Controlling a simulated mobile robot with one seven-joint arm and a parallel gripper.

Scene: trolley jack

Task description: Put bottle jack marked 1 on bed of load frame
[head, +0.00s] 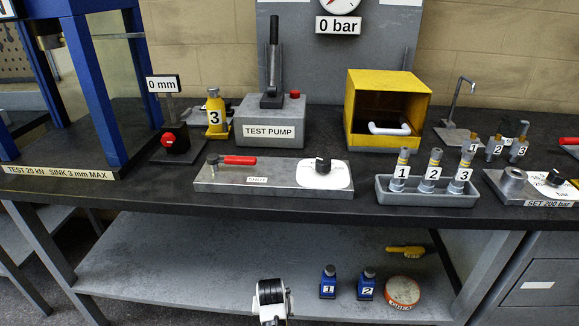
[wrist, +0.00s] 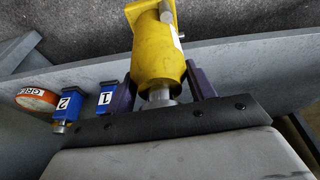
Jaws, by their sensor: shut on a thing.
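My gripper (wrist: 163,88) is shut on a yellow bottle jack (wrist: 157,55) in the wrist view. The jack's body lies between the two purple fingers, with its silver ram end toward my palm and its square base away from me. No number shows on the side facing the camera. In the head view part of my arm shows low at the shelf, and the held jack is not visible. The blue load frame (head: 95,80) stands at the far left of the bench. Its bed (head: 60,171) has a front label reading TEST 25 kN and looks empty.
Blue jack-like items 1 (head: 328,287) and 2 (head: 367,287) and a grease tin (head: 402,292) stand on the lower shelf (head: 200,265). On the bench, yellow jack 3 (head: 215,112) and a dial stand (head: 176,143) are right of the load frame.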

